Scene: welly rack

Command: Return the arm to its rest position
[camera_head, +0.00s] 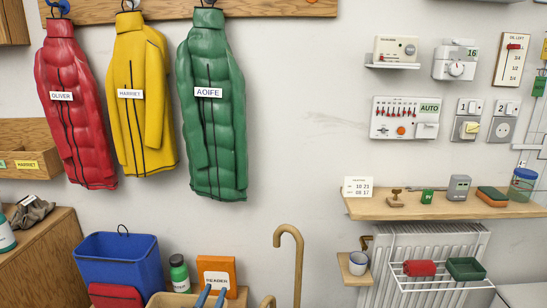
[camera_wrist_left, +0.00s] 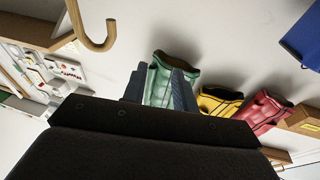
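My left gripper (camera_head: 211,297) shows only as two blue-grey fingertips at the bottom edge of the head view, below the green coat. In the left wrist view its fingers (camera_wrist_left: 158,90) stand apart with nothing held between them. The green coat (camera_wrist_left: 160,82) shows behind that gap, at a distance. The rest of my left arm is out of the head view. My right gripper is in neither view.
Red (camera_head: 75,110), yellow (camera_head: 140,95) and green (camera_head: 212,120) coats hang from a wall rail. A wooden shelf (camera_head: 420,207) is at right.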

